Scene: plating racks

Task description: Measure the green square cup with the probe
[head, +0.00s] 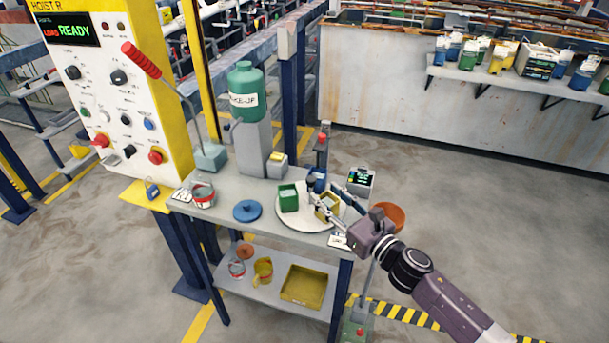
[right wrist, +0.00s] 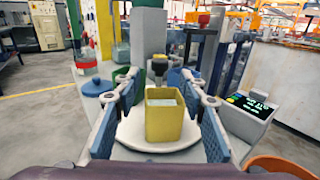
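The green square cup (head: 288,198) stands upright on a round white plate (head: 292,222) on the grey table. In the right wrist view the green cup (right wrist: 121,74) is partly hidden behind a finger. A yellow square cup (right wrist: 163,118) stands on the plate in front of my right gripper (right wrist: 160,112). The gripper is open, its blue-padded fingers on both sides of the yellow cup with gaps. A meter with a lit display (head: 360,180) stands at the table's right end; it also shows in the right wrist view (right wrist: 249,114). My left gripper is not in view.
A blue cup (head: 318,179) stands at the plate's back. A blue lid (head: 247,210), a grey-and-red pot (head: 203,195) and a green make-up bottle (head: 246,92) are to the left. An orange bowl (head: 389,216) is beside the table's right end. A yellow tray (head: 304,286) lies on the lower shelf.

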